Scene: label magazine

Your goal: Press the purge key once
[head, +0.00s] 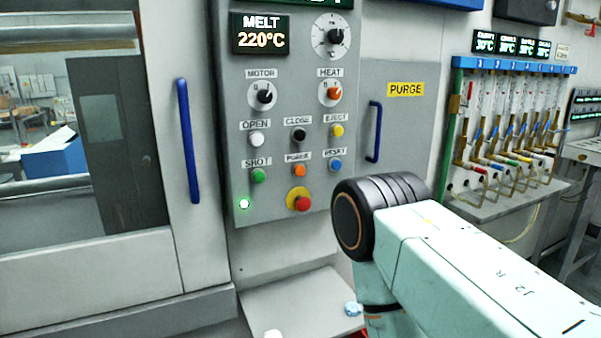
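The purge key is an orange round button (299,170) in the lower row of the grey control panel (246,205), under a small label that reads PURGE. A green SHOT button (258,176) is to its left and a blue button (335,165) to its right. A red stop button on a yellow ring (302,202) sits just below it. Nothing touches the orange button. My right arm comes in from the lower right and ends near the panel's lower right side. Neither gripper shows in the head view.
A display (260,34) reads MELT 220°C. A door with a blue handle (374,131) and a yellow PURGE sign (405,89) is right of the panel. A long blue handle (188,140) is at left. A grey ledge (290,305) lies below. Flow tubes (510,110) stand at right.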

